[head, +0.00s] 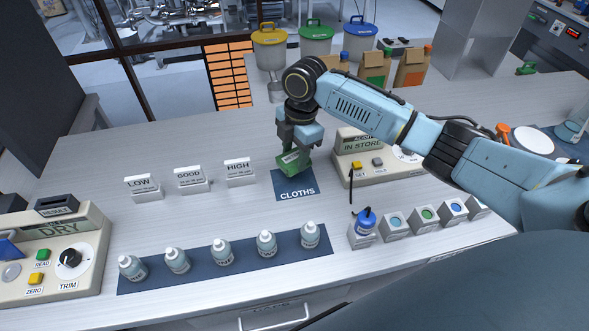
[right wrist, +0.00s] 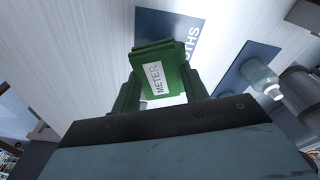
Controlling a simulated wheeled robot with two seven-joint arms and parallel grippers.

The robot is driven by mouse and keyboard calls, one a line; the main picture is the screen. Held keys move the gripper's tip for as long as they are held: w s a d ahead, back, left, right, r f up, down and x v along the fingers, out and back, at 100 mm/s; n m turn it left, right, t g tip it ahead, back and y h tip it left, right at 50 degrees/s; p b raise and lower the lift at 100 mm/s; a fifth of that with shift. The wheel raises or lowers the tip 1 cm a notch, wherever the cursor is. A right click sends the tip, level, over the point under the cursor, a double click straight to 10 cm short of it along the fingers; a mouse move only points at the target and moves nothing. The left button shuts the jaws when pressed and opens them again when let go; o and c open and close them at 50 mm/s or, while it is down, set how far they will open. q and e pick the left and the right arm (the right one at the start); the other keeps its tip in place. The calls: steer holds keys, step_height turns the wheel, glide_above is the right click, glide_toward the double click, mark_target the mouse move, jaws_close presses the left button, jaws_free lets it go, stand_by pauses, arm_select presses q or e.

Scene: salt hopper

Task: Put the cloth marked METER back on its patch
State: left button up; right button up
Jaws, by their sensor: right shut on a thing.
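The green cloth (head: 292,160) with a white label hangs in my right gripper (head: 296,146). In the right wrist view the cloth (right wrist: 158,76) shows its METER label, and the gripper (right wrist: 165,100) is shut on it. The dark blue patch marked CLOTHS (head: 296,186) lies on the table below and just in front of the cloth; it also shows in the right wrist view (right wrist: 180,26). The cloth overlaps the patch's far edge in the head view; I cannot tell whether it touches. My left gripper is not in view.
White signs LOW (head: 142,188), GOOD (head: 190,179) and HIGH (head: 240,171) stand left of the patch. Several bottles stand on a long dark mat (head: 135,284) in front. A beige meter (head: 372,173) sits close on the right, a DRY meter (head: 60,252) far left.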

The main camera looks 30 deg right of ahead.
mark_target(295, 178)
steer(key=shift+f, duration=2.6)
steer(key=shift+f, duration=0.2)
steer(key=o, duration=1)
steer(key=shift+c, duration=0.2)
steer(key=r, duration=0.4)
steer(key=d+r, duration=0.1)
steer(key=r, duration=0.7)
steer(key=shift+w+d+r, duration=0.15)
steer(key=shift+d+r, duration=0.05)
